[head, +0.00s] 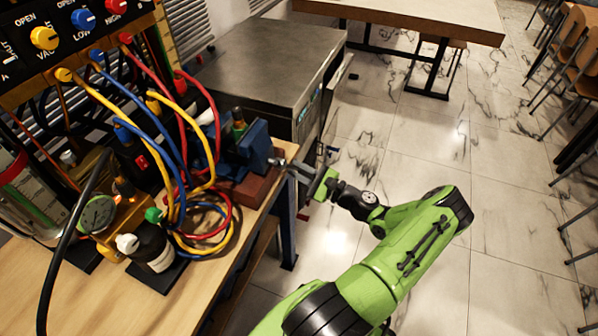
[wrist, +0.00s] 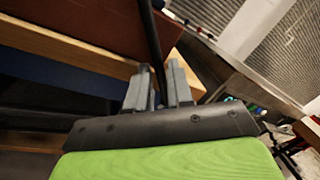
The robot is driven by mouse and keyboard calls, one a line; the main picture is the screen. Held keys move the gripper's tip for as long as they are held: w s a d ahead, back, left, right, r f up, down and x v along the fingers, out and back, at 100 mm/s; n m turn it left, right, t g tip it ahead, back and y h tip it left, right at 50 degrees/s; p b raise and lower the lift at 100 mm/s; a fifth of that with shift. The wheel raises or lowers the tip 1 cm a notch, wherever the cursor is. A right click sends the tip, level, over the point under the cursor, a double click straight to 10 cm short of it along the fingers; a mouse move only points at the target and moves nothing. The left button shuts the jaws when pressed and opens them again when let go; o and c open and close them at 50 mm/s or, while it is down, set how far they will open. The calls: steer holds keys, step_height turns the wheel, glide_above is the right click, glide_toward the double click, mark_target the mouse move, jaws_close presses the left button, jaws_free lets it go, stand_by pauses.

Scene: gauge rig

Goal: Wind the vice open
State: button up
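The vice (head: 256,143) has a blue body on a red-brown block (head: 240,188) at the right edge of the workbench. Its grey screw end (head: 285,163) sticks out past the bench edge toward my gripper (head: 312,180). In the wrist view, a thin dark bar (wrist: 152,35), apparently the vice's handle, runs down between the two grey fingers of my gripper (wrist: 158,80). The fingers are close together, one on each side of the bar, and look shut on it. The jaw gap is hard to see behind the hoses.
Coloured hoses (head: 190,150), a gauge (head: 97,214) and a dark bottle (head: 152,246) crowd the bench (head: 215,275) left of the vice. A grey metal cabinet (head: 270,65) stands behind it. The tiled floor (head: 400,160) to the right is open.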

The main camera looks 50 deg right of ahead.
steer(key=shift+o, duration=1.1)
steer(key=s+d+f, duration=0.1)
steer(key=s+d, duration=0.1)
steer(key=s, duration=1.3)
steer(key=shift+s+d+f+p, duration=0.2)
steer(key=shift+s+d+p, duration=0.1)
steer(key=shift+p, duration=0.15)
